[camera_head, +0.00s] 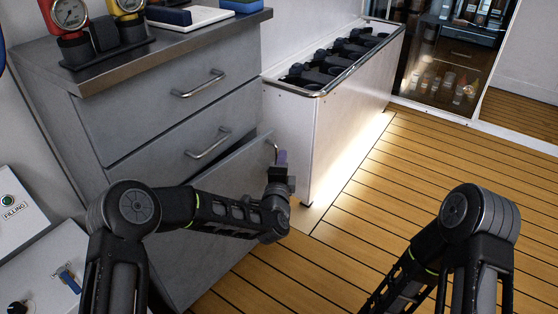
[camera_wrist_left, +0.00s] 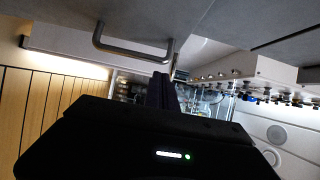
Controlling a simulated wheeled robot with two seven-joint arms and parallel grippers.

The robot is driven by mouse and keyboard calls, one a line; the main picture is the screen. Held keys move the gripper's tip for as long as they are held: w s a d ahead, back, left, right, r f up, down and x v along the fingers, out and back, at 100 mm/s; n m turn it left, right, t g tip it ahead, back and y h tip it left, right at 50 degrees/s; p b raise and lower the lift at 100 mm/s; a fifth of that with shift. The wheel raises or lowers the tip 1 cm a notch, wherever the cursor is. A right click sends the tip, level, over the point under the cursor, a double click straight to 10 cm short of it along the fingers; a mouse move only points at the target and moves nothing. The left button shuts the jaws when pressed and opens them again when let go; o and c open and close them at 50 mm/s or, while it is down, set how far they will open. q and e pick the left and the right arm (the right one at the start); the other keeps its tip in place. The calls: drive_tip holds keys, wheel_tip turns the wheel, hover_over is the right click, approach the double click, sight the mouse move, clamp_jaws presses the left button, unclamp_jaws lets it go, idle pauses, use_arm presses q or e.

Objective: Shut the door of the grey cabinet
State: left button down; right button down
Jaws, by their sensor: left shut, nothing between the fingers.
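The grey cabinet (camera_head: 95,121) stands at the left in the head view, with two drawers above a lower door (camera_head: 230,173). The door stands a little ajar, with a dark gap along its top at the right. Its metal handle (camera_head: 274,152) is near its right edge, partly hidden by my gripper. My left gripper (camera_head: 282,158) is shut and empty, beside that handle; I cannot tell whether it touches. In the left wrist view the shut fingers (camera_wrist_left: 161,90) are just below a metal bar handle (camera_wrist_left: 132,52) on a grey panel. My right gripper is out of view.
A white rack (camera_head: 290,140) with black holders stands just right of the cabinet. A control panel (camera_head: 40,255) is at the lower left. Wooden floor (camera_head: 345,225) is clear in the middle.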

use_arm(q)
drive_tip(key=shift+w+a, duration=0.45)
drive_tip(key=shift+w, duration=0.2)
